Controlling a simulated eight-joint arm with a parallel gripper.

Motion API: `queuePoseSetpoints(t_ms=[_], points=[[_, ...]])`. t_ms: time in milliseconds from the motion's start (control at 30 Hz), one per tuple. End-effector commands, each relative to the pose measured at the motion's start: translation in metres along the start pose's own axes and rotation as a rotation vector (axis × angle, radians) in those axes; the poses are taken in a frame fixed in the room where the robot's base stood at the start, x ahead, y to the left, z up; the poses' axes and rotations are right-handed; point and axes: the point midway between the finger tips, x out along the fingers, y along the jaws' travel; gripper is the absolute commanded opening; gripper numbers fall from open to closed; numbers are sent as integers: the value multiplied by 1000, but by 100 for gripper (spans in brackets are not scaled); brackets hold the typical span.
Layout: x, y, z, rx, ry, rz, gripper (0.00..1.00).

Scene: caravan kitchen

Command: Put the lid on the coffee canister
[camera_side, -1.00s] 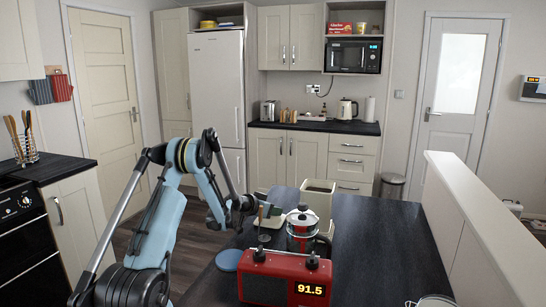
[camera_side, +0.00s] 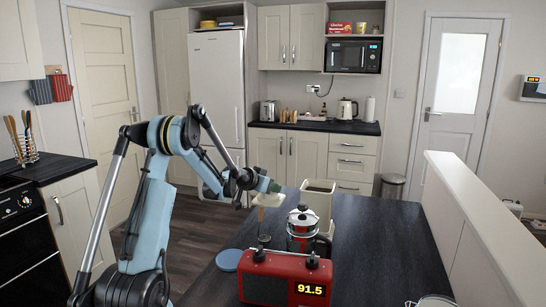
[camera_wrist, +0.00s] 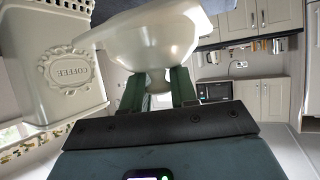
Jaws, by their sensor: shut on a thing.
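The cream coffee canister (camera_side: 318,200) stands upright on the dark worktop, its top open. In the wrist view the canister (camera_wrist: 80,80) is at the left, upside down in the picture, with its COFFEE label showing. My gripper (camera_side: 268,187) is above and left of the canister in the side view. Its green fingers (camera_wrist: 158,90) are shut on the pale lid (camera_wrist: 150,38), which also shows small under the gripper in the side view (camera_side: 268,200). The lid is held up off the worktop, apart from the canister's opening in the side view. The grip point is partly hidden there.
A red radio (camera_side: 285,278) stands in front, with a glass coffee press (camera_side: 302,230) behind it, close to the canister. A dark-topped item (camera_side: 264,241) and a blue round disc (camera_side: 229,260) are at left.

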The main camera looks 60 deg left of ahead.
Motion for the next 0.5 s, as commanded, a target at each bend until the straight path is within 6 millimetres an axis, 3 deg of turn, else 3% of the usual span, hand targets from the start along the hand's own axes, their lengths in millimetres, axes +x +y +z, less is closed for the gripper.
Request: queuePoseSetpoints(t_ms=[267,500], points=[[-23,0,-41,-1,1,0,0],[-58,0,-105,-1,1,0,0]])
